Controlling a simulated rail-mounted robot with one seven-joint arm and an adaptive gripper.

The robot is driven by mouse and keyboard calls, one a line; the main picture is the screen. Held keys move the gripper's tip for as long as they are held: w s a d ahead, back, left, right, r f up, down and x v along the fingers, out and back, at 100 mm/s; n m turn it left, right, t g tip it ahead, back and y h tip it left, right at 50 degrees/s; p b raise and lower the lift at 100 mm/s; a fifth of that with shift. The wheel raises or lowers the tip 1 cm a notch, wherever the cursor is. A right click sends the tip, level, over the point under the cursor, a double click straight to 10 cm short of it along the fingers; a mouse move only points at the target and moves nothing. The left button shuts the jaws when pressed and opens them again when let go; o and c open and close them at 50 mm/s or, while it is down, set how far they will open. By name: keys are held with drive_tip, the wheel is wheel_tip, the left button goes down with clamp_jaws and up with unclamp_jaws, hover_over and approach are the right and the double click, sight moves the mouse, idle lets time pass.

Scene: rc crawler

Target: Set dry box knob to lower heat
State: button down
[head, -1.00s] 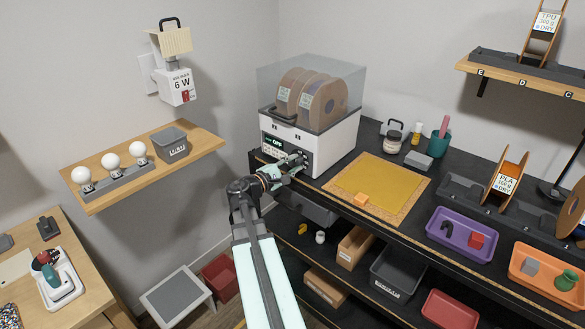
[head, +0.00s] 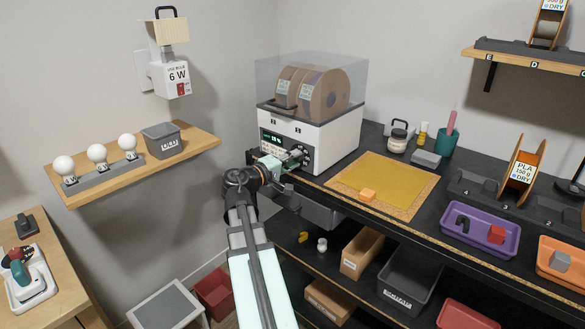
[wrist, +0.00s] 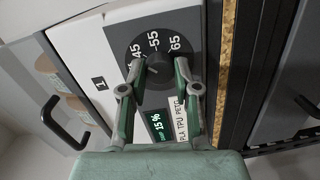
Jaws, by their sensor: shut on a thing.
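The dry box (head: 325,140) is a white case with a clear lid, on the black bench, with spools inside. In the wrist view its dark round knob (wrist: 156,66) sits on a grey dial panel marked 45, 55 and 65. My gripper (wrist: 165,66) is shut on the knob, one fingertip on each side. The fingertips hide part of the knob, and I cannot tell its exact setting. A lit display (wrist: 157,124) beside the dial shows a 15 % reading. In the head view my gripper (head: 301,156) is at the front of the dry box and covers the knob.
A yellow mat (head: 385,183) with an orange block (head: 368,195) lies right of the dry box. A purple tray (head: 481,232) is farther right. A wall shelf (head: 130,165) with bulbs is at left. In the wrist view, a black handle (wrist: 65,122) juts out nearby.

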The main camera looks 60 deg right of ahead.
idle(0.4)
drive_tip(key=c, duration=0.8)
unclamp_jaws()
drive_tip(key=shift+a, duration=0.1)
drive_tip(key=v, duration=1.1)
drive_tip(key=shift+w+a+r, duration=0.1)
drive_tip(key=shift+a+r, duration=0.05)
drive_tip(key=shift+a, duration=0.25)
